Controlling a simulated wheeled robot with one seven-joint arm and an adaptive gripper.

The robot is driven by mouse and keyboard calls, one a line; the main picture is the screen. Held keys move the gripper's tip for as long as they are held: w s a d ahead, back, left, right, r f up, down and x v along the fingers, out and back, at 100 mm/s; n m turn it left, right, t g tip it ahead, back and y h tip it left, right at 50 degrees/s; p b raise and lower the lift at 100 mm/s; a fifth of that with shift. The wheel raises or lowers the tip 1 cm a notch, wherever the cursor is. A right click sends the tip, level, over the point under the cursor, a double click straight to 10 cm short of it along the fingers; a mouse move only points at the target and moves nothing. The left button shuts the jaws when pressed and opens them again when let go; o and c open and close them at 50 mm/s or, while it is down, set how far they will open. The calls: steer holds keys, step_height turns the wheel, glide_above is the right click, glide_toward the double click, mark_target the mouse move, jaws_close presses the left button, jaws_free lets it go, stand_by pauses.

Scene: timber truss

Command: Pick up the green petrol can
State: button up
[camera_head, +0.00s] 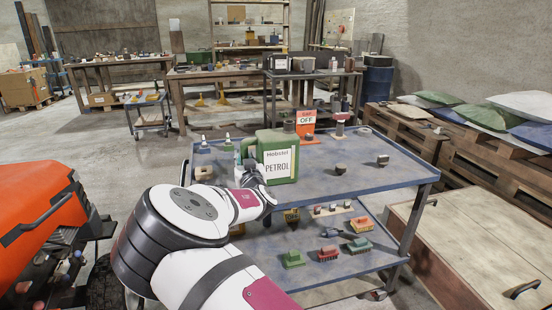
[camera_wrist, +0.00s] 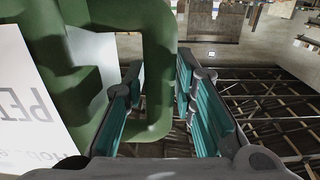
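The green petrol can (camera_head: 285,143) stands upright on the top shelf of a blue-grey trolley (camera_head: 345,183), with a white "PETROL" label facing my head camera. My gripper (camera_head: 249,172) is at the can's left side, by its handle, partly hidden by my arm. In the wrist view, the green can (camera_wrist: 110,14) fills the left side. Its looped handle stands between the two teal-padded fingers of my gripper (camera_wrist: 160,95). The left finger reaches into the handle opening and the right finger is outside it. The fingers are apart, and I see no clear grip on the handle.
An orange and white "OFF" sign (camera_head: 306,122) stands behind the can. Glue-like bottles (camera_head: 228,143) stand to its left and small dark items (camera_head: 383,160) to its right. An orange machine (camera_head: 45,215) is at left.

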mark_target(243, 150)
jaws_close()
steer(key=shift+r, duration=0.15)
steer(key=shift+r, duration=0.1)
steer(key=shift+r+p, duration=0.35)
steer(key=shift+r, duration=1.25)
steer(key=shift+s+a+r, duration=0.1)
steer(key=shift+s+a, duration=0.05)
steer(key=s+a+r+p, duration=0.1)
steer(key=s+a, duration=0.7)
steer(key=s, duration=0.4)
steer(key=shift+s+a+r, duration=0.15)
steer(key=shift+s+a, duration=0.05)
steer(key=shift+a, duration=0.1)
steer(key=shift+s+a, duration=0.1)
steer(key=shift+s, duration=0.1)
